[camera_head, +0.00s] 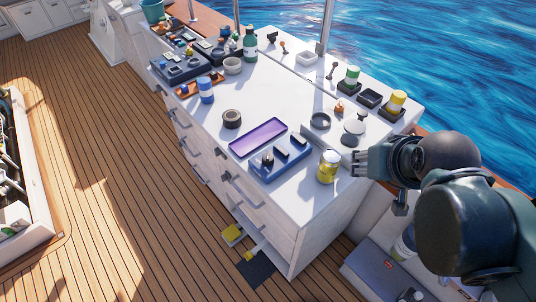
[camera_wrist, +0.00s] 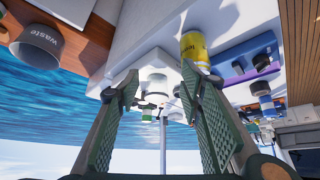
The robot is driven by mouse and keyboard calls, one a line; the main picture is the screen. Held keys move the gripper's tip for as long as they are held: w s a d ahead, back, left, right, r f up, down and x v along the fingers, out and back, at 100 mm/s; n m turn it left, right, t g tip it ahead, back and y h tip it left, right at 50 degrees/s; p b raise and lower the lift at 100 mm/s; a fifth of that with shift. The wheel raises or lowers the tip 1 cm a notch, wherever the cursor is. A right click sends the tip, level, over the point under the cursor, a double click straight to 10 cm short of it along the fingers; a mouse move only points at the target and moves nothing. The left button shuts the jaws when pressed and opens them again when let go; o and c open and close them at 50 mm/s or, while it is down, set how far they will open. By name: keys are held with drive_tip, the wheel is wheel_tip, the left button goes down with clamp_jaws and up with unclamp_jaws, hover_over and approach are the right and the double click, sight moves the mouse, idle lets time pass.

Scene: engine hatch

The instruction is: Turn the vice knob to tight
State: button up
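I cannot make out with certainty which thing is the vice knob. A blue fixture (camera_head: 292,168) with dark raised parts sits on the near part of the white counter (camera_head: 205,128) in the head view; whether it is the vice is unclear. It seems to show at the upper right in the wrist view (camera_wrist: 240,72). My gripper (camera_head: 362,163) is at the counter's right edge, to the right of a yellow can (camera_head: 328,167). In the wrist view my gripper (camera_wrist: 158,78) has its two green fingers wide apart, with nothing held between them.
The yellow can (camera_wrist: 194,46) stands close beyond one finger. A purple tray (camera_head: 258,138) lies behind the blue fixture. Round dark parts (camera_head: 320,121), small holders and bottles crowd the counter's back. A bin marked "waste" (camera_wrist: 37,46) hangs left in the wrist view.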

drive_tip(key=n+g+p, duration=0.6)
drive_tip(key=n+p, duration=0.8)
drive_tip(key=p, duration=0.2)
hover_over(268, 155)
drive_tip(key=shift+d+f, duration=0.2)
drive_tip(key=shift+f, duration=0.4)
drive_tip(key=shift+d+f, duration=0.2)
drive_tip(key=shift+f, duration=0.35)
drive_tip(key=shift+s+a+f+n+g+p, duration=0.1)
drive_tip(key=shift+a+f+n+g+p, duration=0.25)
drive_tip(key=shift+a+n, duration=0.15)
drive_tip(key=shift+d+f, duration=0.1)
drive_tip(key=shift+w+f+b, duration=0.2)
drive_tip(key=shift+f+b, duration=0.1)
drive_tip(key=shift+f, duration=3.45)
